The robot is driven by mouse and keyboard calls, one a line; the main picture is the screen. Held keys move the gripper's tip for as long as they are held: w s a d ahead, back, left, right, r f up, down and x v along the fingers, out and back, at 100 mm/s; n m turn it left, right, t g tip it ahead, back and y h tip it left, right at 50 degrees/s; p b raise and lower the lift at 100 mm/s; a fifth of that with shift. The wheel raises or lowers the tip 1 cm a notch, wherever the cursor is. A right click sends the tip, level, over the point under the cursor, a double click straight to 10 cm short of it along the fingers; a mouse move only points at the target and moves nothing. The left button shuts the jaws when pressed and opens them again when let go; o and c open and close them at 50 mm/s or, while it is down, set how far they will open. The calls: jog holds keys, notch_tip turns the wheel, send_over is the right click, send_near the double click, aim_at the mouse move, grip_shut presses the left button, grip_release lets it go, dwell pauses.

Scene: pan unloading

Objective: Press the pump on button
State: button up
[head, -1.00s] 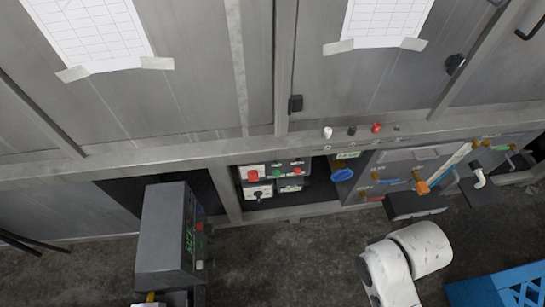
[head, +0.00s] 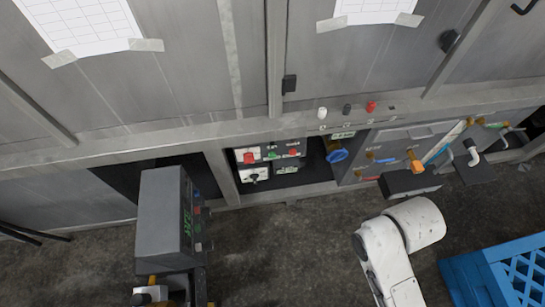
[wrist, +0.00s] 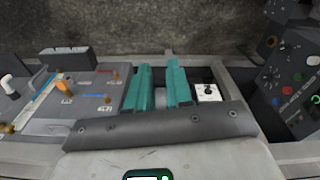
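In the head view a small control panel sits in a recess under the cabinet. It has a green button (head: 272,155), a red button (head: 250,157) and another red button at its right. The labels are too small to read, so I cannot tell which one is pump on. A white switch box (head: 254,174) with a black knob is below, and it also shows in the wrist view (wrist: 208,93). In the wrist view my gripper (wrist: 158,72) has two teal fingers with a gap between them and nothing held. The green button is not visible there. The head view does not show the fingers.
A grey control box (head: 165,220) with a green display stands left of the recess. A blue valve handle (head: 337,155) and orange valve (head: 414,161) are to the right. A blue crate (head: 500,275) is on the floor. Floor before the panel is clear.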

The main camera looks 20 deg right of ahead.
grip_shut()
dwell(1.4)
